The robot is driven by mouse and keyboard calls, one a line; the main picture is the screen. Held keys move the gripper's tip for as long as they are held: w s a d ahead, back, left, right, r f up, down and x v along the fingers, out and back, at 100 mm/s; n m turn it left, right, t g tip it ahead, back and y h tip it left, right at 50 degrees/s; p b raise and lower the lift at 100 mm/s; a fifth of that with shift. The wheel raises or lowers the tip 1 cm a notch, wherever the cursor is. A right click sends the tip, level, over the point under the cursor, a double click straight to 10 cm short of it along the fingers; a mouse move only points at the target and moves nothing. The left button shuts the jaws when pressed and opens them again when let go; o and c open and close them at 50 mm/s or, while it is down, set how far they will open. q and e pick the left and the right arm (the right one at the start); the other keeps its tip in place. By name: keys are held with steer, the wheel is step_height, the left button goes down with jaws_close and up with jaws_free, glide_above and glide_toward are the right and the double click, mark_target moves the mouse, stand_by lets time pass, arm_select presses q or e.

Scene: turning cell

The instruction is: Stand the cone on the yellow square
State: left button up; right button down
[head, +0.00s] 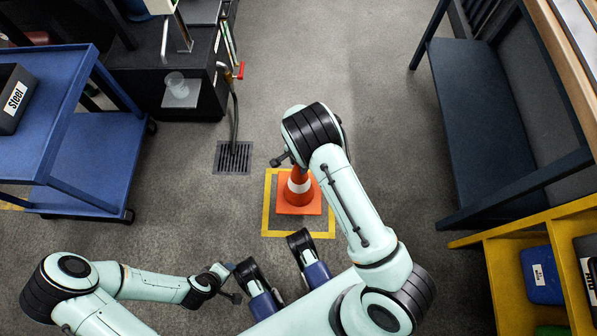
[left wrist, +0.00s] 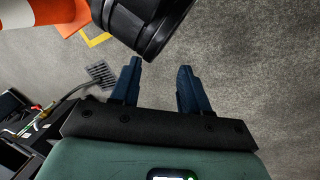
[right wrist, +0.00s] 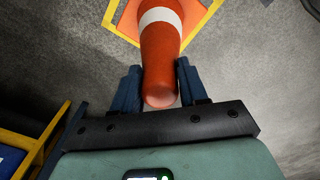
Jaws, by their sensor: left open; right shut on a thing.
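The orange cone (head: 299,204) with a white band is upright in the head view, its square base inside the yellow square outline (head: 265,215) on the floor. I cannot tell whether the base touches the floor. My right gripper (right wrist: 157,68) is shut on the cone's upper part, which lies between its fingers in the right wrist view (right wrist: 160,55). The wrist hides this grip in the head view. My left gripper (left wrist: 158,78) is open and empty, to the lower left of the cone in the head view (head: 230,271). The left wrist view shows part of the cone (left wrist: 40,14).
A blue cart (head: 75,150) stands at left with a black steel box (head: 14,98). A dark machine base (head: 205,70) and floor drain (head: 232,158) lie beyond. A dark bench (head: 480,120) and yellow shelf (head: 500,270) stand at right. The floor beyond the square is clear.

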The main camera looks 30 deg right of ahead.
mark_target(299, 180)
step_height(299, 180, down, 8)
steer(key=shift+r+b, duration=0.1)
steer(key=shift+b, duration=0.9)
steer(key=shift+f+b, duration=0.3)
steer(key=shift+f, duration=0.9)
step_height(299, 180, down, 3)
steer(key=shift+r+b, duration=0.2)
steer(key=shift+b, duration=0.2)
arm_select(q)
step_height(299, 180, down, 5)
steer(key=w+a, duration=0.2)
steer(key=shift+a+n+t+y, duration=0.3)
steer(key=shift+a+y, duration=0.05)
steer(key=shift+y, duration=0.05)
arm_select(e)
steer(key=shift+w+f, duration=0.1)
steer(key=shift+f, duration=0.15)
arm_select(q)
steer(key=shift+f, duration=0.15)
arm_select(e)
steer(key=shift+f, duration=0.15)
arm_select(q)
steer(key=shift+f, duration=0.1)
arm_select(e)
steer(key=c, duration=0.6)
jaws_free()
